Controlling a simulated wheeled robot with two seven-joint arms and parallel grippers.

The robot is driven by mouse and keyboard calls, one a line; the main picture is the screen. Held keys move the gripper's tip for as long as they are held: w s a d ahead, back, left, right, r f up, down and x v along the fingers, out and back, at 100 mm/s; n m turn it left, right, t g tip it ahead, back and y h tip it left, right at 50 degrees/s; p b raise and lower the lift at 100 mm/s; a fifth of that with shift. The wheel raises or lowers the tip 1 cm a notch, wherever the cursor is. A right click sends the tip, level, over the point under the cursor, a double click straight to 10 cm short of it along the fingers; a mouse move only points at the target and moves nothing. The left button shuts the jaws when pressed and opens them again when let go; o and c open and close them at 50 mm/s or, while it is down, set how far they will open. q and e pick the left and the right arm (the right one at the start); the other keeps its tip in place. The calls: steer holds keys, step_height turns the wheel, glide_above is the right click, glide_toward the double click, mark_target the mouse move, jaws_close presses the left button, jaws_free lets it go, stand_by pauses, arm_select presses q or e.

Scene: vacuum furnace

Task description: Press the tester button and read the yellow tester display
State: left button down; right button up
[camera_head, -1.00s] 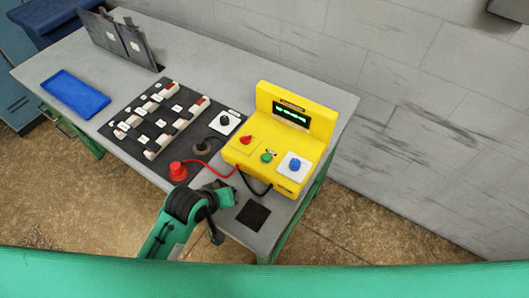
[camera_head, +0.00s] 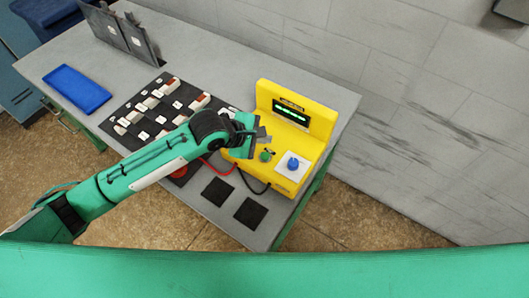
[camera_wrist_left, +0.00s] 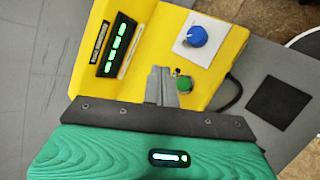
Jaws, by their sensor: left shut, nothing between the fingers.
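The yellow tester (camera_head: 318,125) stands on the right end of the table. Its dark display (camera_head: 291,112) shows a row of green characters, too small to read; the display also shows in the left wrist view (camera_wrist_left: 115,45). A green button (camera_head: 266,155) sits on its sloping front; this button also shows in the left wrist view (camera_wrist_left: 184,84). My left gripper (camera_head: 262,134) is shut and empty over the tester's left front. In the left wrist view its fingertips (camera_wrist_left: 160,85) are just beside the green button; I cannot tell contact. My right gripper is not in view.
A blue knob (camera_head: 292,163) on a white plate is at the tester's right. A red lead and a black lead run from its front. Dark square pads (camera_head: 251,212) lie in front. A black board with white blocks (camera_head: 135,118) and a blue tray (camera_head: 76,90) are to the left.

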mark_target(262, 157)
arm_select(q)
steer(key=shift+w+a+r+n, duration=0.2)
steer(key=shift+w+n, duration=0.2)
steer(key=shift+n, duration=0.1)
steer(key=shift+w+a+r+n, duration=0.15)
steer(key=shift+w+r+n, duration=0.05)
steer(key=shift+w+n, duration=0.25)
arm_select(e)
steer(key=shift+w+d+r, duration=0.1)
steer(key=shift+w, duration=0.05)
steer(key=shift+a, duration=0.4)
